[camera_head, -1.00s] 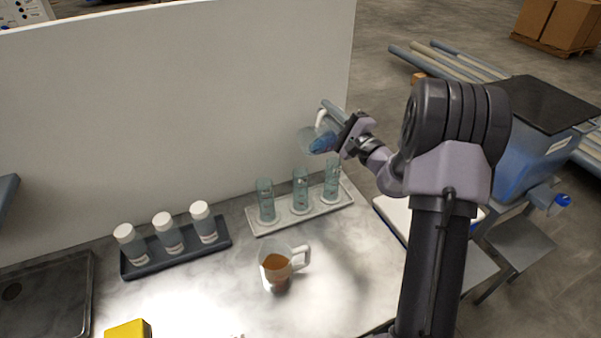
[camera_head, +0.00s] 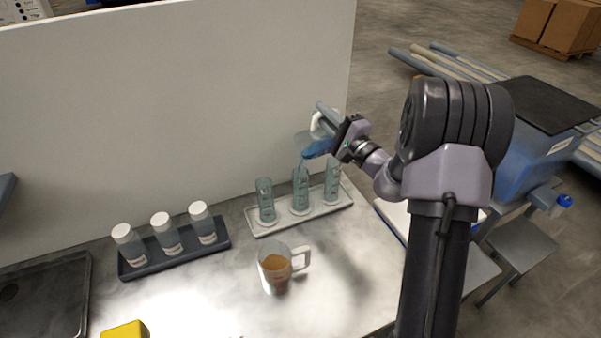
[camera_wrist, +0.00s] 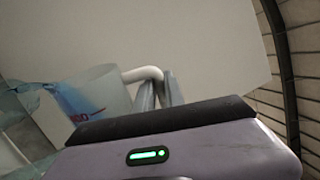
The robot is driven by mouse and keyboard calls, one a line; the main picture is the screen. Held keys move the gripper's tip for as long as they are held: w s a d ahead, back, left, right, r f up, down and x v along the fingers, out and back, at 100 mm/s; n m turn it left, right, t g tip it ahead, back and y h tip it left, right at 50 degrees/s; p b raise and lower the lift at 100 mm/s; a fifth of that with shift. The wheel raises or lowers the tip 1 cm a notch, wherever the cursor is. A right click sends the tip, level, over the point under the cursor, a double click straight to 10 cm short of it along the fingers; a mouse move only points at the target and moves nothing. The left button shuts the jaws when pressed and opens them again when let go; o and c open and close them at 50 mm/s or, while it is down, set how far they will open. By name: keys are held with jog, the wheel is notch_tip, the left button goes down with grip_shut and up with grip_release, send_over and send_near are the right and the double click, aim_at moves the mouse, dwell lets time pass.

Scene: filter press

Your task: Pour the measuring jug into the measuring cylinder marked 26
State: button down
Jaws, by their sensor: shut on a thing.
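My gripper (camera_head: 333,122) is shut on the white handle of a clear measuring jug (camera_head: 316,143), high above the cylinder rack. The jug is tipped steeply to the left, with blue liquid at its lip. A thin blue stream falls from the lip to the mouth of the middle measuring cylinder (camera_head: 300,190). Other clear cylinders stand to its left (camera_head: 266,203) and right (camera_head: 332,183). Their markings are too small to read, so I cannot tell which is 26. The wrist view shows the jug (camera_wrist: 103,88) with blue liquid and its handle between the fingers (camera_wrist: 161,92).
The cylinders stand in a pale rack (camera_head: 262,231). A second jug (camera_head: 275,268) with orange-brown liquid stands upright in front of it. White-capped bottles sit in a dark rack (camera_head: 133,270) to the left. A white panel (camera_head: 170,100) rises close behind.

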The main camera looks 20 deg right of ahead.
aim_at(315, 120)
jog(key=shift+w+d+f+b, duration=0.1)
jog(key=shift+d+b, duration=0.05)
jog(key=shift+b, duration=0.25)
jog(key=shift+s+a+f+n+y+b, duration=0.15)
jog(key=shift+a+n+b, duration=0.3)
jog(key=shift+b, duration=0.5)
jog(key=shift+s+a+f+n+y+b, duration=0.15)
jog(key=shift+a+n+y+b, duration=0.1)
jog(key=shift+n+b, duration=0.55)
jog(key=shift+s+a+r+n+g+y+b, duration=0.15)
jog(key=shift+a+n+b, duration=0.3)
jog(key=shift+b, duration=0.5)
jog(key=shift+a+r+n+g+y+b, duration=0.15)
jog(key=shift+a+n+b, duration=0.25)
jog(key=shift+b, duration=0.5)
